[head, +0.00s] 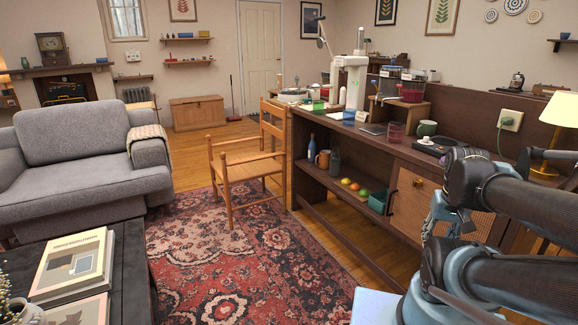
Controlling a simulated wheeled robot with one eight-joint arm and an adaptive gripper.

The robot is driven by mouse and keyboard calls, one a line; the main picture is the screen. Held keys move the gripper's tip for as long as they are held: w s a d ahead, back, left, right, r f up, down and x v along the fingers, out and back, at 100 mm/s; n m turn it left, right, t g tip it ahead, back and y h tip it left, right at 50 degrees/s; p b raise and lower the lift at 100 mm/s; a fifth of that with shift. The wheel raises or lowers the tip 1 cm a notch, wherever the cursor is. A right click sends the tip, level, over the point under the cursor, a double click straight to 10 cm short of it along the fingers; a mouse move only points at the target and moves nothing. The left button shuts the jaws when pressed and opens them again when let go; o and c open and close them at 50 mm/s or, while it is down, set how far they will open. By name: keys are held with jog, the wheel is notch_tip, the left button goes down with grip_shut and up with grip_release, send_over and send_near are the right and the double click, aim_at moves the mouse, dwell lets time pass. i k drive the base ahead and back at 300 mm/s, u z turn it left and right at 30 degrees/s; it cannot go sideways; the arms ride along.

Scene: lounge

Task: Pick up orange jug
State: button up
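An orange jug (322,159) with a handle stands on the lower shelf of the dark wooden sideboard, left of the middle. It is small in the head view and looks upright. A blue bottle (311,147) stands just left of it and a dark grey bottle (334,158) just right of it. My arm is folded at the right edge, well apart from the jug. I cannot make out my gripper's fingertips among the arm parts, and nothing held is visible.
Several fruits (354,187) and a teal container (379,202) share the jug's shelf. The sideboard top (300,112) above is crowded. A wooden armchair (241,172) stands left of the shelf. The patterned rug (240,262) in front is clear; a grey sofa (75,150) is at left.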

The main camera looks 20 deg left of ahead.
aim_at(324, 155)
jog(key=u, duration=0.6)
jog(key=k, duration=1.1)
jog(key=u, duration=0.75)
jog(key=i, duration=2.15)
jog(key=z, duration=0.5)
